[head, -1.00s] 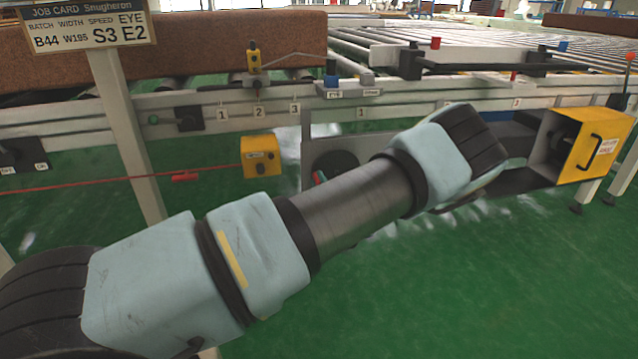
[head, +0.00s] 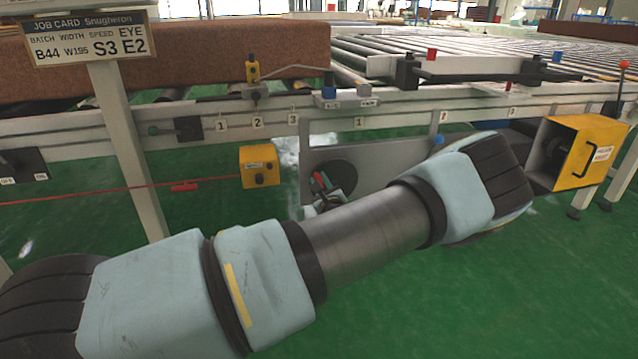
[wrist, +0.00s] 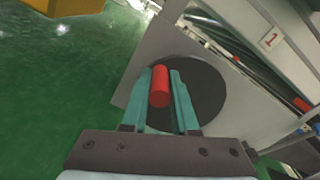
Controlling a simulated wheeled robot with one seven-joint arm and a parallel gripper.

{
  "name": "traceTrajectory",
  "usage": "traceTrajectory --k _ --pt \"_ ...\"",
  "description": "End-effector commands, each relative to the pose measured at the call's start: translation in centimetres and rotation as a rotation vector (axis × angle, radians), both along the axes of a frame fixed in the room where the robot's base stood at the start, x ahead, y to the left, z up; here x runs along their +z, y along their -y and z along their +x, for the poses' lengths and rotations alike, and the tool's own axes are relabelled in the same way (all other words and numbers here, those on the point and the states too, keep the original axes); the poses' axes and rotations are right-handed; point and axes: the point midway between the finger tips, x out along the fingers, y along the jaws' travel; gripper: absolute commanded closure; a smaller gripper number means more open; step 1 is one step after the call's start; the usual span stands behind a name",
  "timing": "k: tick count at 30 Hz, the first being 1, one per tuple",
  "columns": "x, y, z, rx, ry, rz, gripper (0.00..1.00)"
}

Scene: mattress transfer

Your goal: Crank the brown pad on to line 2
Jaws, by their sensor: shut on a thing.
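The brown pad (head: 180,55) is a long block lying on the rollers at the left in the head view. Its right end stands just past the left number plates, near the blue-capped post (head: 329,88). The crank is a dark disc (head: 345,172) on a grey panel below the rail; in the wrist view the disc (wrist: 205,85) carries a red handle (wrist: 160,86). My gripper (wrist: 160,92) has its teal fingers on both sides of the red handle, shut on it. In the head view my gripper (head: 322,187) is small and partly hidden by my arm.
Number plates 1, 2 and 3 (head: 512,113) run along the rail, in a left and a right set. A job card (head: 90,42) on a post stands at left. A yellow box (head: 258,166) hangs left of the crank. A yellow guard (head: 580,150) stands at right. Green floor is open in front.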

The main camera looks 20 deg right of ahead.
Motion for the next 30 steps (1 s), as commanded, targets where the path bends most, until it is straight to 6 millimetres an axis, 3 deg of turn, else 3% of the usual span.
traceTrajectory --k 8,9,16,25,30 --pt "0.0 0.1 0.0 -0.002 0.0 -0.002 1.0" --pt "0.0 0.2 0.0 -0.002 0.0 -0.002 0.7" --pt "0.0 0.1 0.0 -0.002 0.0 -0.002 0.45" --pt "0.0 0.1 -0.2 -0.001 -0.001 -0.002 0.43" --pt "0.1 -0.1 -2.1 -0.003 -0.001 -0.001 0.43"
